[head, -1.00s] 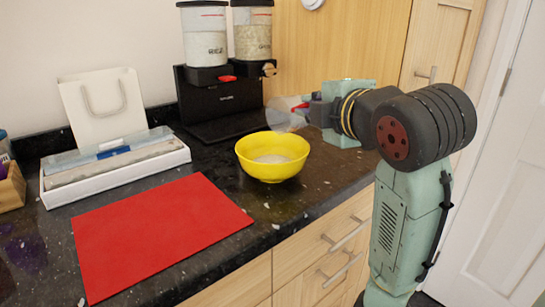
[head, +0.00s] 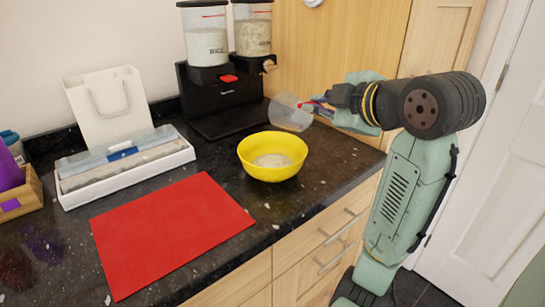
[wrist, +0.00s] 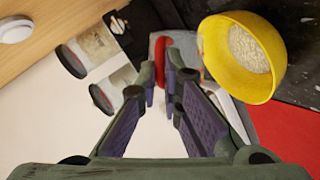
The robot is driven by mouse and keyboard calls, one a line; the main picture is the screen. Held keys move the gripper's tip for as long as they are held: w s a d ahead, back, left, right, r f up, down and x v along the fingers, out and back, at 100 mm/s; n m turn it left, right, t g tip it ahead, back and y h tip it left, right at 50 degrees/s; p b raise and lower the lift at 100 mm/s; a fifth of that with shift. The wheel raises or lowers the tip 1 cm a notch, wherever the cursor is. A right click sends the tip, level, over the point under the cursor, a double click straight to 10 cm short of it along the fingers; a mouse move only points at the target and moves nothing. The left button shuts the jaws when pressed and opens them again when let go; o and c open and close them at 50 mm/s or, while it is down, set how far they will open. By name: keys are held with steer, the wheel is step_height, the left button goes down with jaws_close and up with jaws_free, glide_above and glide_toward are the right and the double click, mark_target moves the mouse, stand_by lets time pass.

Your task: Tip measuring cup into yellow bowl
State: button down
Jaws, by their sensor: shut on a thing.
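The clear measuring cup (head: 288,112) hangs tilted above and behind the right part of the yellow bowl (head: 272,172), apart from it. My gripper (head: 318,106) is shut on the cup's red handle (wrist: 180,58), right of the cup. In the wrist view the handle sits between the fingertips (wrist: 170,75), with the see-through cup just beyond. The yellow bowl (wrist: 208,50) stands upright on the counter, with pale grains in it. I cannot tell whether any grains are left in the cup.
A red mat (head: 165,235) lies left of the bowl on the dark counter (head: 245,205). Two grain dispensers (head: 206,45) on a black stand are behind. A white tray (head: 125,172) and white paper bag (head: 110,105) stand back left. The counter's front edge is near the bowl.

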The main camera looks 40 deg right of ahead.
steer(key=m+y+p, duration=0.1)
steer(key=m+p, duration=0.1)
steer(key=d+f+m+y+p, duration=0.1)
steer(key=m+y+p, duration=0.1)
steer(key=p, duration=0.1)
steer(key=d+m+y+p, duration=0.1)
steer(key=m+p, duration=0.1)
steer(key=p, duration=0.1)
steer(key=shift+f+g+y, duration=0.2)
steer(key=shift+g+y, duration=0.1)
steer(key=shift+y, duration=0.1)
steer(key=shift+f+m+y, duration=0.6)
steer(key=shift+m+y, duration=0.1)
